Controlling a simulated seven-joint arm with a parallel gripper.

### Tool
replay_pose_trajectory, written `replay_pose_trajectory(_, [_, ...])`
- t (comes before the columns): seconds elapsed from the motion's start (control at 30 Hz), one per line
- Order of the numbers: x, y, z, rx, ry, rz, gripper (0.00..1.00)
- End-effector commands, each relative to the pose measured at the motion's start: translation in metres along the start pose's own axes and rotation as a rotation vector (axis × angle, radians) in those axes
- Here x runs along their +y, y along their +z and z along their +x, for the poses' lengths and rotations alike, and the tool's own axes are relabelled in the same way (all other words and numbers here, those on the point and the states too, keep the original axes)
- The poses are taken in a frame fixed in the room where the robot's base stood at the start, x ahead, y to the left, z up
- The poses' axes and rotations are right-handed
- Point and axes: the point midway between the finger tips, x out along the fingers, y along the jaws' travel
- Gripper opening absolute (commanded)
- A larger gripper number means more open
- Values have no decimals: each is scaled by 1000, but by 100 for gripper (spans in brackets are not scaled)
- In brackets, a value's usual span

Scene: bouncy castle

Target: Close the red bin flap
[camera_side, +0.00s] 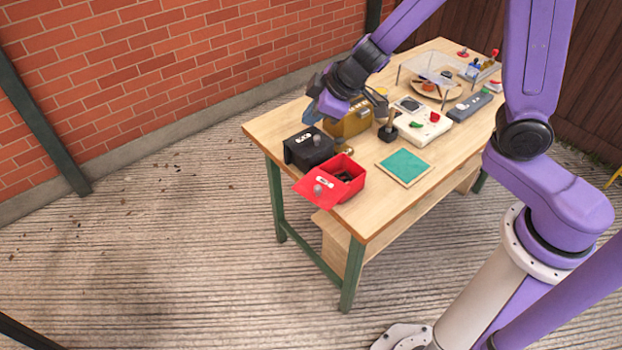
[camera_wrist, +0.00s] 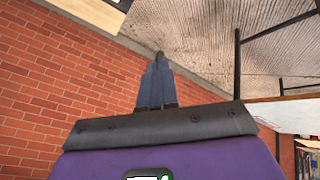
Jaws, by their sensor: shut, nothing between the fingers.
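The red bin (camera_side: 345,178) sits near the left end of the wooden table in the side view. Its red flap (camera_side: 319,189) is swung open and sticks out over the table's near left edge, with a grey knob on it. The inside of the bin shows, with something dark in it. My gripper (camera_side: 309,117) is in the air above and behind the black bin, up and left of the red bin and apart from it. In the wrist view my gripper (camera_wrist: 159,60) has its fingers together, with nothing between them. The red bin is not in the wrist view.
A black bin (camera_side: 308,148) stands right behind the red bin. A brown-yellow box (camera_side: 348,122) stands behind it. A teal square board (camera_side: 404,166) lies to the right. A white panel (camera_side: 424,124), a grey device (camera_side: 469,107) and a clear-topped stand (camera_side: 432,68) fill the far side.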

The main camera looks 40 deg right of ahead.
Motion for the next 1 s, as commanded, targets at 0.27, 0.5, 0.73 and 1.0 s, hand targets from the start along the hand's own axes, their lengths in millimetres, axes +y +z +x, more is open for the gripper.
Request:
replay_pose_trajectory(0.27, [-15,1,43,-38,-144,35,0])
replay_pose_trajectory(0.5, [-31,21,62,-121,-265,71,0])
replay_pose_trajectory(0.73, [-37,30,67,-158,-305,85,0])
replay_pose_trajectory(1.0, [-40,32,78,-157,-308,85,0])
